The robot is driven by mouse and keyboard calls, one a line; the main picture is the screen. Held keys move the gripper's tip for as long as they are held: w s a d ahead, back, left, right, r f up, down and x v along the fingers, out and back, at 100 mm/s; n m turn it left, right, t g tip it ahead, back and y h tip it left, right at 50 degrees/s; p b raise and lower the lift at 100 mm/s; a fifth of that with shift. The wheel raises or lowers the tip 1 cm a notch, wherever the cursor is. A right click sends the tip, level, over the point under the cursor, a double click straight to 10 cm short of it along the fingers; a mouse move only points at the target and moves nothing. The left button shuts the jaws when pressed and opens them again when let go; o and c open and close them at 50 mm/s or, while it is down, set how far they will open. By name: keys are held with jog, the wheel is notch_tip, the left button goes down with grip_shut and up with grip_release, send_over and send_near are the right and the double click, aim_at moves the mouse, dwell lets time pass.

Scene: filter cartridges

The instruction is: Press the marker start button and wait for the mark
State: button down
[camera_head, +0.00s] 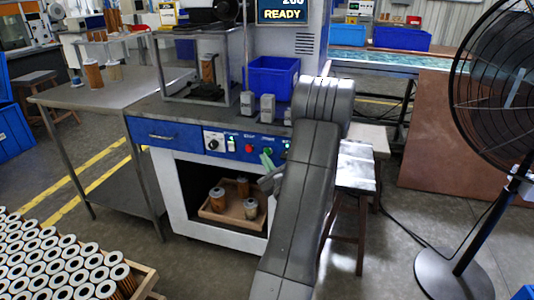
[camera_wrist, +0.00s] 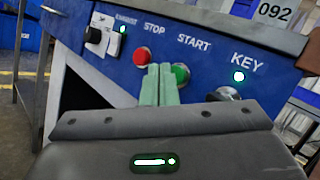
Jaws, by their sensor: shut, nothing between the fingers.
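The blue control panel (camera_wrist: 215,62) carries a green button (camera_wrist: 180,73) under the word START and a red button (camera_wrist: 141,56) under STOP. My gripper (camera_wrist: 160,68) is shut and empty, its two pale green fingers together. In the wrist view the fingertips overlap the left side of the green button; I cannot tell whether they touch it. In the head view my gripper (camera_head: 266,157) is in front of the panel, just right of the red button (camera_head: 249,148), and the green start button is not clearly seen there. The screen (camera_head: 282,12) reads READY.
A key switch (camera_wrist: 224,93) and a lit green lamp (camera_wrist: 239,77) are right of START. A filter (camera_head: 208,68) stands in the machine above the panel. A blue bin (camera_head: 272,78) is on top. A tray (camera_head: 215,213) with filters sits below. A fan (camera_head: 500,100) stands at right.

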jog(key=shift+w, duration=0.15)
jog(key=shift+w+d, duration=0.1)
jog(key=shift+w, duration=0.15)
jog(key=shift+w+d+b, duration=0.15)
jog(key=shift+w+b, duration=0.2)
dwell(0.8)
jog(key=shift+s, duration=0.1)
jog(key=shift+s+a+b, duration=0.25)
jog(key=shift+s+b, duration=0.1)
jog(key=shift+s, duration=0.3)
jog(key=shift+s+a+b, duration=0.25)
jog(key=shift+s+b, duration=0.05)
jog(key=shift+s, duration=0.5)
jog(key=shift+s+a+b, duration=0.25)
jog(key=shift+s+a, duration=0.05)
jog(key=shift+s, duration=0.5)
jog(key=shift+s+a+b, duration=0.25)
jog(key=shift+s+b, duration=0.05)
jog(key=shift+s, duration=0.5)
